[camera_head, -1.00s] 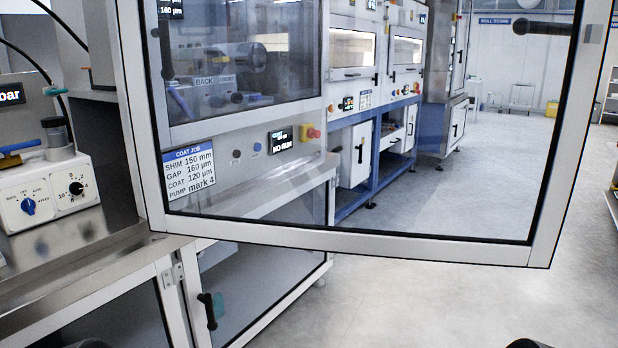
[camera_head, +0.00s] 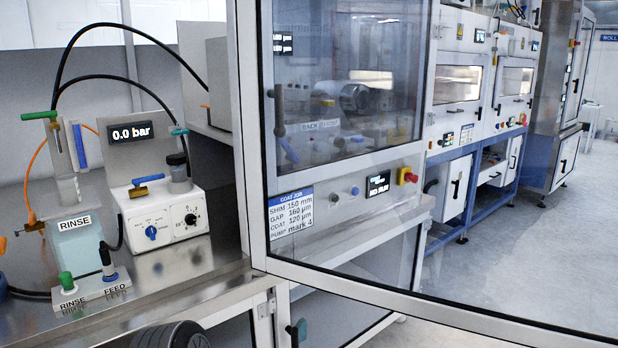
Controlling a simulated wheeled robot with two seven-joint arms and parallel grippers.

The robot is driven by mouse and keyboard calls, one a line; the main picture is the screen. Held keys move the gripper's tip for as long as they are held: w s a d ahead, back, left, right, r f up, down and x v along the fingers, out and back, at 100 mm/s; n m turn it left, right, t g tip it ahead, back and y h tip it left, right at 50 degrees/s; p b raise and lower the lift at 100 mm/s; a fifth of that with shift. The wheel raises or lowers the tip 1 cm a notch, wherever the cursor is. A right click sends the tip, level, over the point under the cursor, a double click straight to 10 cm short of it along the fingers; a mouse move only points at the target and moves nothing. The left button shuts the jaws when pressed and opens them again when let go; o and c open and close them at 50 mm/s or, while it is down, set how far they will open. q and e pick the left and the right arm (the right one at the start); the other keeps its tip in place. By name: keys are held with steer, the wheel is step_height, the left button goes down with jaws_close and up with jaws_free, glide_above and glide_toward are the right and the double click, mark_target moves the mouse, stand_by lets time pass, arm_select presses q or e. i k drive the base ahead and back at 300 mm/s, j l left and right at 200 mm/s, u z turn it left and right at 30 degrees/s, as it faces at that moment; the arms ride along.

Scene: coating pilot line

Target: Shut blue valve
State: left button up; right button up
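A valve with a blue lever (camera_head: 148,180) and a brass body sits on top of the white pump box (camera_head: 160,213), left of centre. The lever lies nearly level, its right end slightly raised, pointing right. I cannot tell from this whether the valve is open or shut. A dark rounded part of my own arm shows at the bottom edge, below the bench front. Neither gripper's fingers are in view, and nothing touches the blue lever.
A large framed glass door (camera_head: 254,150) stands open across the middle and right. Black hoses arch above the box. Some steel bench (camera_head: 185,263) is bare before it.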

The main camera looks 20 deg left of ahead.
mark_target(136, 182)
steer(key=i+j+u, duration=0.25)
steer(key=u, duration=0.2)
steer(key=i+j+u, duration=0.3)
steer(key=u, duration=0.15)
steer(key=i+j+u, duration=0.2)
steer(key=u, duration=0.2)
steer(key=i+j, duration=0.2)
steer(key=j, duration=0.15)
steer(key=i+j, duration=0.25)
steer(key=z, duration=1.5)
steer(key=k+j, duration=0.05)
